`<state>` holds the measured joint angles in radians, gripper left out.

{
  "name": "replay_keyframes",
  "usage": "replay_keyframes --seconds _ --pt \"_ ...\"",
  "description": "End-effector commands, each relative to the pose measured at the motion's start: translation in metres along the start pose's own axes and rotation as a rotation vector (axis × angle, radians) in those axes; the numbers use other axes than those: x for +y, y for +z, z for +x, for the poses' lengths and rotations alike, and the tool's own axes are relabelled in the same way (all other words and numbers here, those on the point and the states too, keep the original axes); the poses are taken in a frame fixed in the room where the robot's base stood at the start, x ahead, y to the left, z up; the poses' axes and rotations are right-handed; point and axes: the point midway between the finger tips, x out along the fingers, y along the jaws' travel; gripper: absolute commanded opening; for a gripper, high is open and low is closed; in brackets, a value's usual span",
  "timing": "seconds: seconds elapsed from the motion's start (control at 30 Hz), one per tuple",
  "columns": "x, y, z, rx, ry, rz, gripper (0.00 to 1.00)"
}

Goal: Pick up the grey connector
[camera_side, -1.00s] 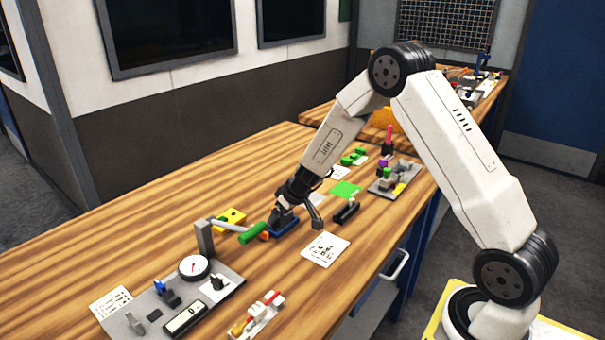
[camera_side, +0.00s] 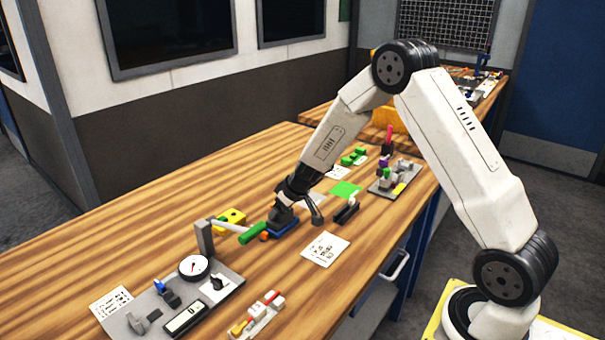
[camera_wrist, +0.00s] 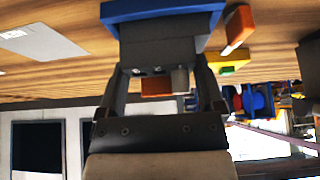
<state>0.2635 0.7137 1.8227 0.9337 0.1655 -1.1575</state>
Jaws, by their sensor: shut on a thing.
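A grey block (camera_wrist: 165,42), which looks like the grey connector, is between my gripper's fingers in the wrist view. My gripper (camera_wrist: 160,85) is shut on it. The block stands on or in a blue base (camera_wrist: 160,10); I cannot tell whether it is clear of that base. An orange piece (camera_wrist: 156,86) and a small grey cylinder (camera_wrist: 180,79) show between the fingers. In the side view my gripper (camera_side: 282,219) is low over the blue base (camera_side: 285,229), and the fingers hide most of the block.
A green handle (camera_side: 253,233) and a yellow block (camera_side: 231,216) lie close on the left. A black holder (camera_side: 346,213) stands to the right, with a white card (camera_side: 325,250) in front. A grey panel with a dial (camera_side: 194,267) is at the lower left. Bare wood lies at the back left.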

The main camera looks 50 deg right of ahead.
Motion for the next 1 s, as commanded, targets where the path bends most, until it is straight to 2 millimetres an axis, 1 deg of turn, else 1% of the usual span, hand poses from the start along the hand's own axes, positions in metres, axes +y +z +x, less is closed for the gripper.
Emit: replay_keyframes --seconds 0.27,0.67,0.77,1.0 --pt "0.001 -0.011 -0.018 0.002 0.004 -0.001 0.35" --pt "-0.007 0.000 -0.082 0.003 0.004 0.001 0.35" --pt "-0.009 0.003 -0.098 0.003 0.004 0.001 0.35" --pt "-0.016 0.027 -0.128 0.002 0.004 0.001 0.35"
